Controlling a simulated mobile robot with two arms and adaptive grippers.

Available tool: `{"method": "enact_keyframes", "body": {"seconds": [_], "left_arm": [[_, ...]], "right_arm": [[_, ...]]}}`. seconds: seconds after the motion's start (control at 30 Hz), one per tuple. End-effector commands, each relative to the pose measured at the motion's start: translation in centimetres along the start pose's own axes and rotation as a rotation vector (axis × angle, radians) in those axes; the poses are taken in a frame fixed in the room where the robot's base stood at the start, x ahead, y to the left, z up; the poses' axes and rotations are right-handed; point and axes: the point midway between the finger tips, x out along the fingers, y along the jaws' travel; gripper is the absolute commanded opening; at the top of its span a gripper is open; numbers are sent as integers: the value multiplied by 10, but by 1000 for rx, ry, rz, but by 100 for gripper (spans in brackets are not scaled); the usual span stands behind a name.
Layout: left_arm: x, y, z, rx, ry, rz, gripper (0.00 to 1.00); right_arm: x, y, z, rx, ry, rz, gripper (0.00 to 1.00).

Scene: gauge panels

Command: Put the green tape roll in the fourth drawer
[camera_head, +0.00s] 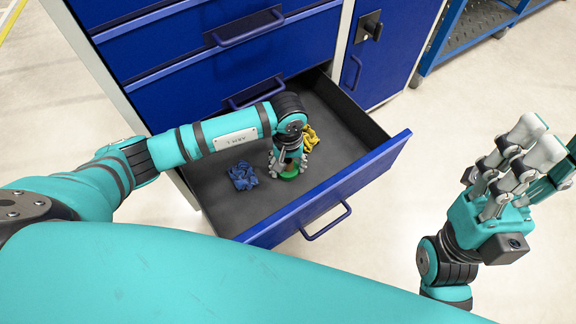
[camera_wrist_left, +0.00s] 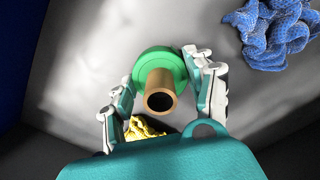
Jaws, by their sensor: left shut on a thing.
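The green tape roll (camera_head: 290,176) is inside the open blue drawer (camera_head: 345,188), low over its grey floor. In the left wrist view the roll (camera_wrist_left: 158,68) shows its green ring and brown core between my fingers. My left gripper (camera_head: 287,163) points down into the drawer and is shut on the roll. I cannot tell whether the roll touches the floor. My right gripper (camera_head: 508,165) is open and empty, raised outside the drawer at the right.
A crumpled blue cloth (camera_head: 242,175) lies in the drawer left of the roll, and a yellow cloth (camera_head: 303,143) lies behind it. Shut blue drawers (camera_head: 180,40) are above. A blue cabinet door (camera_head: 390,55) stands beside them. Bare floor lies to the right.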

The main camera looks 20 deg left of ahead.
Motion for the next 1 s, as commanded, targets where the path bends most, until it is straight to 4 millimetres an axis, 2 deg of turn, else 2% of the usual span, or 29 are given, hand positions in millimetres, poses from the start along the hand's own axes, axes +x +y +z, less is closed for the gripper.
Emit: {"method": "enact_keyframes", "body": {"seconds": [0.33, 0.37, 0.53, 0.83, 1.0], "left_arm": [[4, 0, -1, 1, 2, 1, 24], [3, 0, -1, 1, 2, 1, 57], [2, 0, -1, 0, 1, 1, 78], [0, 0, -1, 0, 1, 2, 78], [-23, 0, -2, 2, 5, 2, 78]], "right_arm": [[-4, 0, 1, 0, -2, 0, 34], [-3, 0, 1, 0, -2, -1, 34], [-1, 0, 1, 0, 2, -2, 34], [2, 0, 0, 0, 6, -3, 34], [12, 0, -2, 0, 3, -1, 34]]}}
